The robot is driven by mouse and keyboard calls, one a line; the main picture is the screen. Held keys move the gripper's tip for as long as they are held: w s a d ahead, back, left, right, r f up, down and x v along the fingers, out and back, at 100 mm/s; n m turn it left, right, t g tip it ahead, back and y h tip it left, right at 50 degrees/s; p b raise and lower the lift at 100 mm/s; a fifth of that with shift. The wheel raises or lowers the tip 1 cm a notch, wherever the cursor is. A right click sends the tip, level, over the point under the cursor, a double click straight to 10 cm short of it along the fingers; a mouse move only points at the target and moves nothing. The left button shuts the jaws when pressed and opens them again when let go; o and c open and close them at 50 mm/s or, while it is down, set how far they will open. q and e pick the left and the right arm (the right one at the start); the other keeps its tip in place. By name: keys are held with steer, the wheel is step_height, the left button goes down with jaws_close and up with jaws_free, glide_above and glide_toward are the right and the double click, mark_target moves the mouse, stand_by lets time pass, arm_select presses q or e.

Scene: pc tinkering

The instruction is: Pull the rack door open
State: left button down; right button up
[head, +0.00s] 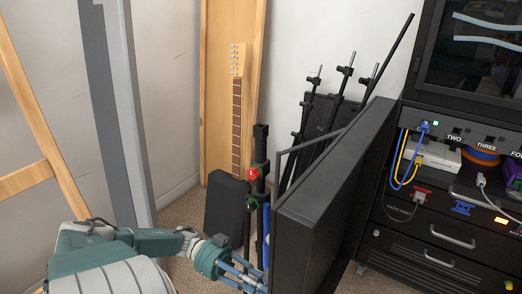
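The rack door (318,200) is a thick black panel. It stands swung out from the left side of the black rack (432,125), and the rack's front is uncovered. My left arm comes in from the bottom left. My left gripper (252,279) is at the door's near lower-left edge. Its fingertips are at or partly behind that edge, so I cannot tell whether they touch it or are shut. My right gripper is out of view.
Black stands (341,95) lean against the wall behind the door. A wooden guitar neck (237,110) and a black box (226,208) are left of them. The rack holds cables, a grey device (430,157) and drawers (436,250). A wooden frame (33,112) stands at the left.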

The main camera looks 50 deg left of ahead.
arm_select(q)
steer(key=c, duration=1.5)
jaws_free()
steer(key=shift+w+a, duration=0.1)
steer(key=shift+w, duration=0.3)
steer(key=shift+s+r, duration=0.1)
steer(key=shift+v, duration=6)
